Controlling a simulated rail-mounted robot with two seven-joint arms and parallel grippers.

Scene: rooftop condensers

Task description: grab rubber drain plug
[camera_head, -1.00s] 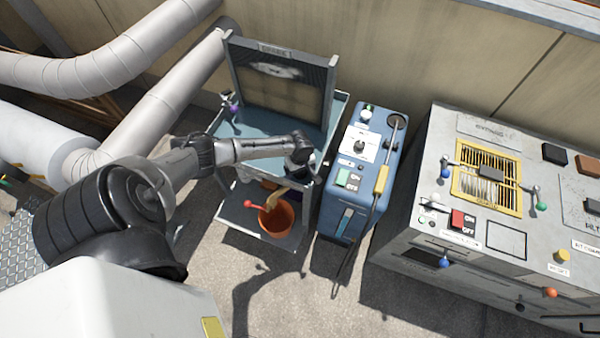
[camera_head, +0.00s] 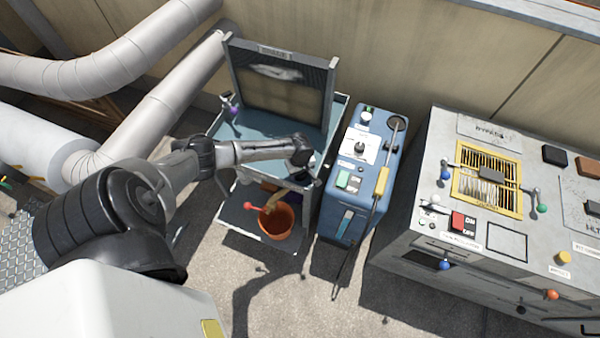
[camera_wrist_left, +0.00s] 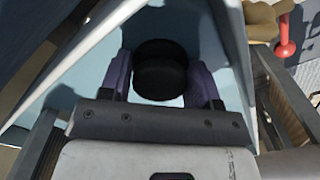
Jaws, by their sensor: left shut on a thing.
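The rubber drain plug (camera_wrist_left: 160,72), black and round, shows in the left wrist view between the two purple-padded fingers of my left gripper (camera_wrist_left: 162,80). The fingers are shut on it from both sides. In the head view my left gripper (camera_head: 301,172) points down at the front right corner of the blue basin (camera_head: 262,135); its fingertips and the plug are largely hidden there. In the wrist view the pale blue basin surface lies behind the plug; I cannot tell whether the plug touches it. My right gripper is not in view.
An orange bucket (camera_head: 277,224) with a red-ended tool and a tan item stands on the lower shelf (camera_head: 232,215). A blue machine (camera_head: 352,185) stands close on the right, with a grey control cabinet (camera_head: 440,180) beyond. A framed panel (camera_head: 285,92) rises behind the basin.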

